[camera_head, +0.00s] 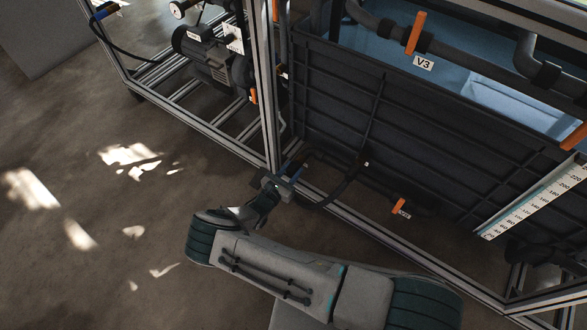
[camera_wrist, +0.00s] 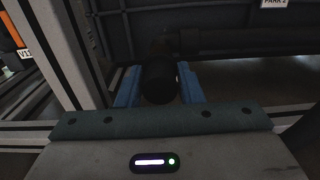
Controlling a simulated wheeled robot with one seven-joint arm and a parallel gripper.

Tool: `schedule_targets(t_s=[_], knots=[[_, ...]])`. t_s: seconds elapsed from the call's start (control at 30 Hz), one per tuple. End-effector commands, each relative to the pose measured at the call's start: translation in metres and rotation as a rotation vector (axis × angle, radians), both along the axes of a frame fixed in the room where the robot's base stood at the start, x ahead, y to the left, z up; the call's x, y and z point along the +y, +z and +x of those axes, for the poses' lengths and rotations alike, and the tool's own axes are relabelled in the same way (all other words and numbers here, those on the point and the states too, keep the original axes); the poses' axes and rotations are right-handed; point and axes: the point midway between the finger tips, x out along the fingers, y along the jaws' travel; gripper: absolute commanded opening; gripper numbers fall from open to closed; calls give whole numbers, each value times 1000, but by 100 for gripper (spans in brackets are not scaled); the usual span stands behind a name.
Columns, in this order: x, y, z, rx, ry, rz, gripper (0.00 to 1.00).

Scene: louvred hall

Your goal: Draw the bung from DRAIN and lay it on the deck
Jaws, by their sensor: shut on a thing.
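My gripper (camera_head: 292,174) reaches low to the rack's front frame post, beside the dark tank's lower corner. In the wrist view its two blue fingers (camera_wrist: 159,86) stand either side of a dark round piece (camera_wrist: 158,84) and are shut on it. The piece's end faces the camera, and its far side merges into dark fittings. I cannot tell whether it is the bung or whether it is still seated. No label reading DRAIN can be read, and I cannot pick out the deck.
A dark hose (camera_head: 345,185) loops close to the gripper's right. The metal frame post (camera_head: 267,100) and lower rail (camera_head: 400,252) are close by. The tank wall (camera_head: 350,110) rises behind. An orange-handled valve (camera_head: 398,205) sits low at right. Open floor (camera_head: 100,230) lies left.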

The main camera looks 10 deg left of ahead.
Motion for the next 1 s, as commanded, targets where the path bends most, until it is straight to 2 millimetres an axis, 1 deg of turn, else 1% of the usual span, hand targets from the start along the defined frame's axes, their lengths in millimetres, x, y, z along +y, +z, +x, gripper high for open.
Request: schedule_targets(t_s=[0.17, 0.27, 0.7, 0.8, 1.0], knots=[[1, 0, -1, 0, 0, 0, 0], [4, 0, -8, 0, 1, 0, 0], [23, 0, -54, 1, 0, 1, 0], [24, 0, -58, 0, -1, 0, 0], [24, 0, -58, 0, -1, 0, 0]])
